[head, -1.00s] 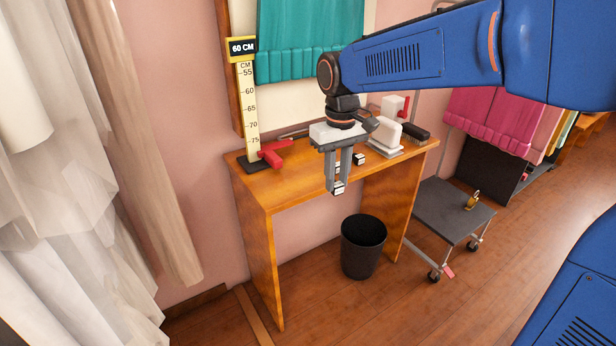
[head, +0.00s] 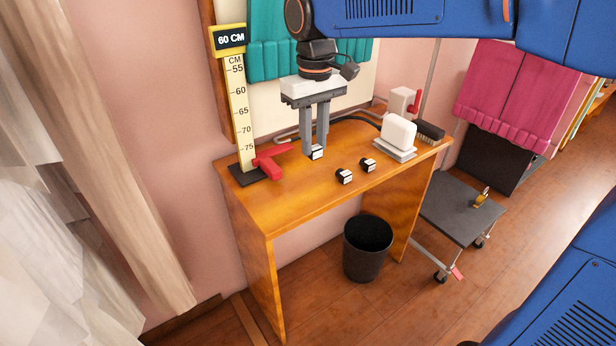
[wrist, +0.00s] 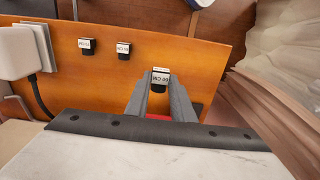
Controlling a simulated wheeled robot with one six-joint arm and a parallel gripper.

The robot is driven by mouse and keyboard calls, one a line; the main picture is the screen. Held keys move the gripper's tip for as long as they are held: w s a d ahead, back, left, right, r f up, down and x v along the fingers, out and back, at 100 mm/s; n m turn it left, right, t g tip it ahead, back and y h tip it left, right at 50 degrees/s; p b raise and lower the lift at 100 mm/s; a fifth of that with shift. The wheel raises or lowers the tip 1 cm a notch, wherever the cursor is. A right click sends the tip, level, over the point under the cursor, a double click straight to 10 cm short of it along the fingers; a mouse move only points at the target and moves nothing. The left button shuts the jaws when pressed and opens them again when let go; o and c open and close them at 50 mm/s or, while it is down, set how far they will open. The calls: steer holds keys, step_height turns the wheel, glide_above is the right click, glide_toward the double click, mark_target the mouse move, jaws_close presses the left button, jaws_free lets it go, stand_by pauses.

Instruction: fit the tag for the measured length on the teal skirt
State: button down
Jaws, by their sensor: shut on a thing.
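The teal skirt (head: 282,46) hangs on a pale board at the top of the head view, partly hidden by my arm. My gripper (head: 315,154) is shut on a small black tag with a white face (wrist: 161,77), which reads 60 CM in the wrist view. It holds the tag over the wooden table, below the skirt's hem. Two similar tags (head: 344,176) (head: 368,165) sit on the table to the right; their print is hard to read.
A red clamp-like piece (head: 268,165) sits at the ruler's foot. A white iron-like block (head: 398,134) and a dark brush (head: 430,131) stand at the table's right. A black bin (head: 367,248) and a grey cart (head: 455,208) are below and right.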

step_height(320, 180, down, 10)
steer(key=shift+r, duration=0.1)
stand_by(0.4)
steer(key=c, duration=1.5)
jaws_free()
steer(key=shift+c, duration=0.2)
step_height(320, 180, up, 12)
